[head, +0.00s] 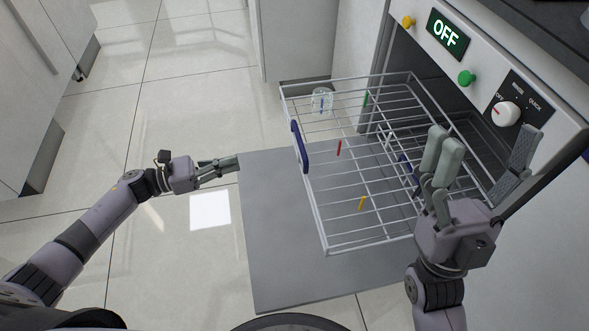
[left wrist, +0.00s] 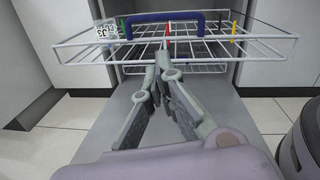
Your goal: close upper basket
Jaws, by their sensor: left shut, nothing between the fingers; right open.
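The upper basket (head: 327,253) is a white wire rack, pulled out of the dishwasher over the lowered grey door (head: 270,270). Its blue handle (head: 299,147) is on the front side; the handle also shows in the left wrist view (left wrist: 163,17). My left gripper (head: 238,162) is shut and empty, in front of the basket and apart from the handle. In the left wrist view its fingertips (left wrist: 162,58) point toward the basket front. My right gripper (head: 485,150) is open and empty, over the basket's right side near the machine opening. It hides part of the basket there.
A clear cup (head: 322,101) stands in the basket's far corner. Small red (head: 339,148), yellow (head: 361,204) and green pieces show on the wires. The control panel has an OFF display (head: 447,34) and a white knob (head: 506,114). The tiled floor (head: 200,110) at left is clear.

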